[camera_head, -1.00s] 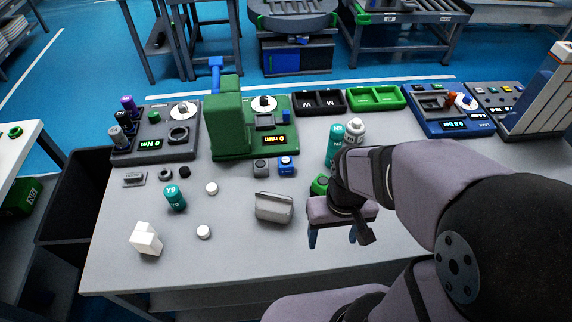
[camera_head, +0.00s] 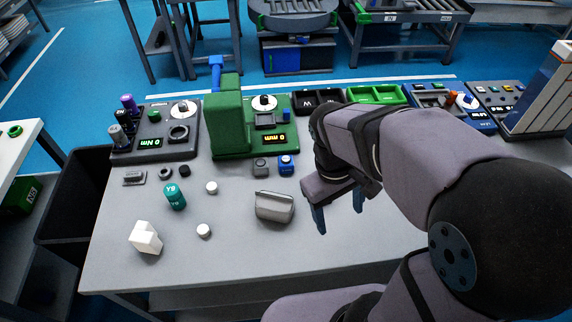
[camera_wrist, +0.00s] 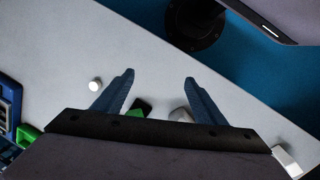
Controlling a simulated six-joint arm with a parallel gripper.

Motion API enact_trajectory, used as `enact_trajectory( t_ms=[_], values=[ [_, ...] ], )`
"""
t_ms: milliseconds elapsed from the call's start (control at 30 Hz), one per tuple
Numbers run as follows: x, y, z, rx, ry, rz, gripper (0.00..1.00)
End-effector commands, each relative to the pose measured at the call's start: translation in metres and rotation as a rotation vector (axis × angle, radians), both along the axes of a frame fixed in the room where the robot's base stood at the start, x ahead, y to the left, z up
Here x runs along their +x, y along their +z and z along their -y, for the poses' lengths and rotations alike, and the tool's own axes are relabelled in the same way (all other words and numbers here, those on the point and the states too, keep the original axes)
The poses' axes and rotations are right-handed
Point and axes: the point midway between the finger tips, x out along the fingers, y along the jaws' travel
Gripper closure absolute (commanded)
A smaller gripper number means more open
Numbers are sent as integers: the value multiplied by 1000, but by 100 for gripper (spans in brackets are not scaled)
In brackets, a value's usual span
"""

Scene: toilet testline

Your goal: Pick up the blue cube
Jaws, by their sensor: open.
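My gripper (camera_head: 339,215) is open and empty, to the right of the blue cube and nearer the camera, above the table. In the wrist view its two blue fingers (camera_wrist: 159,78) are spread well apart with nothing held between them. I cannot make out the blue cube in the wrist view.
A grey metallic block (camera_head: 274,207) lies left of my gripper. A teal cylinder (camera_head: 175,197), white caps (camera_head: 204,231) and a white block (camera_head: 146,238) are farther left. The green machine (camera_head: 229,125) stands tall behind the cube. The table's front middle is clear.

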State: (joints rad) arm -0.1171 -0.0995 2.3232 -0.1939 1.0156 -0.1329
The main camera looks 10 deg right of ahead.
Motion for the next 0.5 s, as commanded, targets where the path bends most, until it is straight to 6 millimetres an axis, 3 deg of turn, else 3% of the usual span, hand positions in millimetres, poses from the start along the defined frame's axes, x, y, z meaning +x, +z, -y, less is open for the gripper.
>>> enact_trajectory(
  t_ms=[167, 267, 367, 500],
  values=[
    [31, -3, 3, -131, 274, -80, 35],
    [60, -4, 2, -246, 488, -144, 35],
    [99, -5, -7, -391, 732, -218, 35],
    [154, -5, -35, -617, 1045, -321, 35]
  ],
)
